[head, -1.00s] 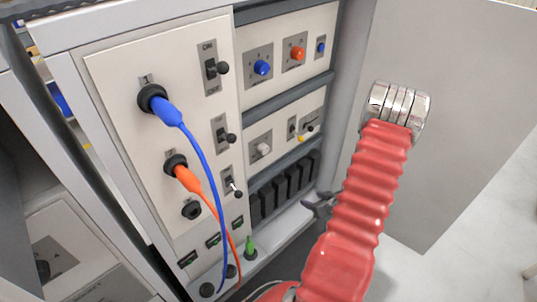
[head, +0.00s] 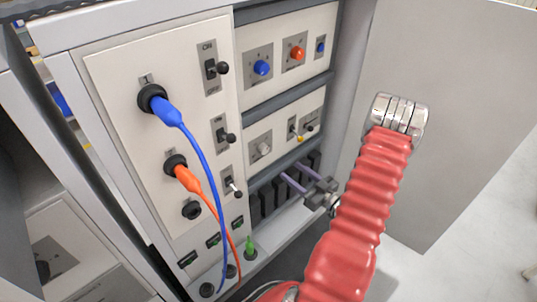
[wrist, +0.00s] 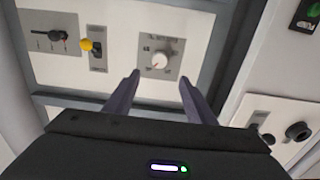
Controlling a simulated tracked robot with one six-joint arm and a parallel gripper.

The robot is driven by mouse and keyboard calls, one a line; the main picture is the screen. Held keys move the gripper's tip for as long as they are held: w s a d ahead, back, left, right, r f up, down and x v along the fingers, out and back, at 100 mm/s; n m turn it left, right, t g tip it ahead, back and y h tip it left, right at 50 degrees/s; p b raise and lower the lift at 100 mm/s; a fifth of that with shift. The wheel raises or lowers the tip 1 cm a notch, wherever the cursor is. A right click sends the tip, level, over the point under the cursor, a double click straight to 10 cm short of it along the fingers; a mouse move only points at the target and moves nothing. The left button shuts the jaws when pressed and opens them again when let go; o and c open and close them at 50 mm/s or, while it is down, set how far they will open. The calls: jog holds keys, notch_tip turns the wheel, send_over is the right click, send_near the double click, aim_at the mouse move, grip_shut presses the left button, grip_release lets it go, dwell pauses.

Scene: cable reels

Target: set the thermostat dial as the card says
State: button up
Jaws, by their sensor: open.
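A white round dial (head: 263,149) sits on a grey plate on the lower cream panel of the cabinet. It also shows in the wrist view (wrist: 160,58), with small scale marks around it that are too small to read. My gripper (head: 289,170) is open and empty, its two purple fingers pointing at the panel just below and right of the dial in the head view. In the wrist view the fingertips (wrist: 159,78) stand apart below the dial, not around it. I cannot make out a card in either view.
A yellow-tipped lever (head: 299,137) and a black lever (head: 311,127) are right of the dial. Blue (head: 262,67) and orange (head: 298,53) knobs sit above. Blue and orange cables (head: 205,160) hang at the left. An open door (head: 450,120) stands at the right.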

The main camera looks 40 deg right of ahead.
aim_at(266, 151)
jog(key=w, duration=1.3)
jog(key=shift+w+a, duration=0.15)
jog(key=shift+w, duration=0.2)
jog(key=c, duration=1)
